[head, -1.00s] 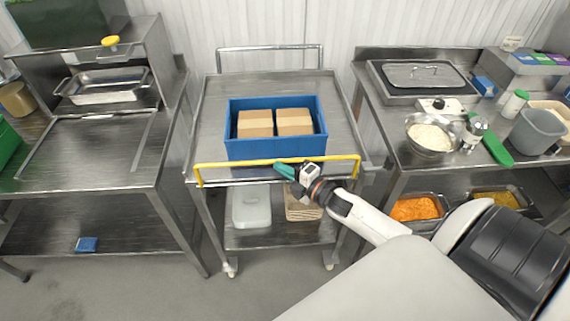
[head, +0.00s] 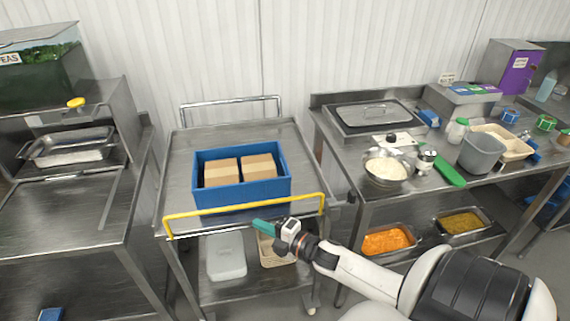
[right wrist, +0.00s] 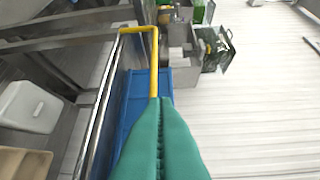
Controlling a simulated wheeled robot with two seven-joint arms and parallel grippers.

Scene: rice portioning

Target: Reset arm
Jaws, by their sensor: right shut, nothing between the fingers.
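My right gripper (head: 264,225) is in front of the cart, close to its yellow handle bar (head: 240,205). Its green fingers (right wrist: 160,140) are shut together with nothing between them. In the right wrist view the yellow bar (right wrist: 154,62) runs up from just beyond the fingertips; I cannot tell whether they touch. The blue crate (head: 242,190) stands on the cart top with two cardboard boxes (head: 222,171) in it. The crate also shows in the right wrist view (right wrist: 134,105), beyond the fingers. My left gripper is not in view.
A steel cart (head: 180,165) stands in the middle, with a white lidded container (head: 226,256) on its lower shelf. The right table holds a rice bowl (head: 388,168), a grey bin (head: 481,153) and a green-handled tool (head: 450,173). A steel bench (head: 60,215) stands at left.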

